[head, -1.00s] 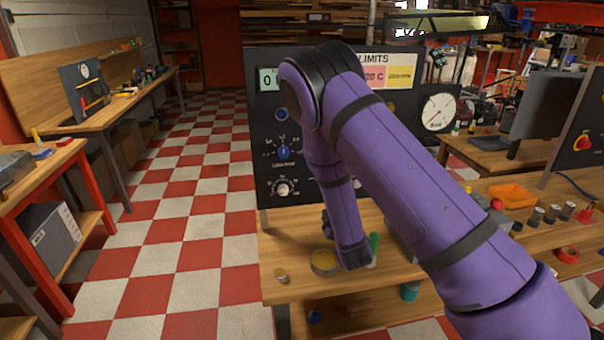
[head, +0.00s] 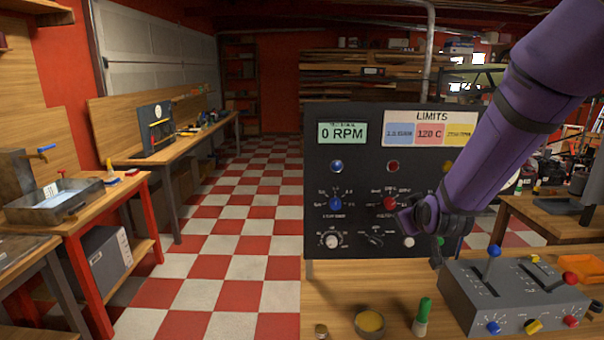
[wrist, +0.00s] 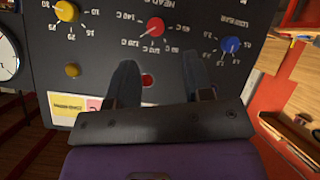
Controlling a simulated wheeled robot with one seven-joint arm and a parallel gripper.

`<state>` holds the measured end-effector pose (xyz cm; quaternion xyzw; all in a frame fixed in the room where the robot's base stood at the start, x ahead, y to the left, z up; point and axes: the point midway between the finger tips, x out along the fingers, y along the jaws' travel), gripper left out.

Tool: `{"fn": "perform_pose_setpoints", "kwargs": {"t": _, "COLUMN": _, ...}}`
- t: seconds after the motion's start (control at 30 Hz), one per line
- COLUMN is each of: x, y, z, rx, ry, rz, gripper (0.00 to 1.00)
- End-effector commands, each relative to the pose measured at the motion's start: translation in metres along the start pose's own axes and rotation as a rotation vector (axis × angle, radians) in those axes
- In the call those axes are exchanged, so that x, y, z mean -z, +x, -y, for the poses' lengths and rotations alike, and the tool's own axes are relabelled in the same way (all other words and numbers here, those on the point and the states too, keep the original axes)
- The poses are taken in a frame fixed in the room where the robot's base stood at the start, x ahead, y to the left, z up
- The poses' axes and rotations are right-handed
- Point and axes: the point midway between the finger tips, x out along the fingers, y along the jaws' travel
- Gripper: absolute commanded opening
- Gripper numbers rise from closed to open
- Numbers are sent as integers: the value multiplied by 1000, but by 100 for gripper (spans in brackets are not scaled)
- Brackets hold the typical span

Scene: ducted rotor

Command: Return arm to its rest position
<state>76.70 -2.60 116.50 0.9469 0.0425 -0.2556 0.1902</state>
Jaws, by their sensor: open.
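My purple arm comes in from the upper right of the head view. My gripper (head: 438,262) hangs at its end, in front of the dark control panel (head: 317,268) and above the grey lever box (head: 456,301). In the wrist view my gripper (wrist: 160,82) shows two dark fingers spread apart with nothing between them. Beyond them is the panel face, upside down, with red, blue and yellow knobs. In the head view the fingertips are small and dark, and their distance to the panel is hard to judge.
The bench holds a yellow-filled tin (head: 370,324), a green-capped bottle (head: 422,316) and an orange tray (head: 578,263) near the lever box. A wall bench (head: 165,157) and a red-legged table (head: 82,232) stand left. The checkered floor (head: 225,260) between is clear.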

Motion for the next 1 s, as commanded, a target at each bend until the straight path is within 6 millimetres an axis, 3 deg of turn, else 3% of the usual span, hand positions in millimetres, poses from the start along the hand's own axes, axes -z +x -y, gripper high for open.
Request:
{"fn": "perform_pose_setpoints", "kwargs": {"t": 0.2, "x": 15, "y": -61, "z": -17, "rx": 75, "ry": 110, "rz": 84, "gripper": 47}}
{"fn": "perform_pose_setpoints", "kwargs": {"t": 0.47, "x": 17, "y": -140, "z": -29, "rx": 145, "ry": 207, "rz": 200, "gripper": 47}}
{"fn": "perform_pose_setpoints", "kwargs": {"t": 0.77, "x": 0, "y": -238, "z": -36, "rx": 180, "ry": 287, "rz": 347, "gripper": 47}}
{"fn": "perform_pose_setpoints", "kwargs": {"t": 1.0, "x": -28, "y": -315, "z": -35, "rx": 164, "ry": 340, "rz": 471, "gripper": 47}}
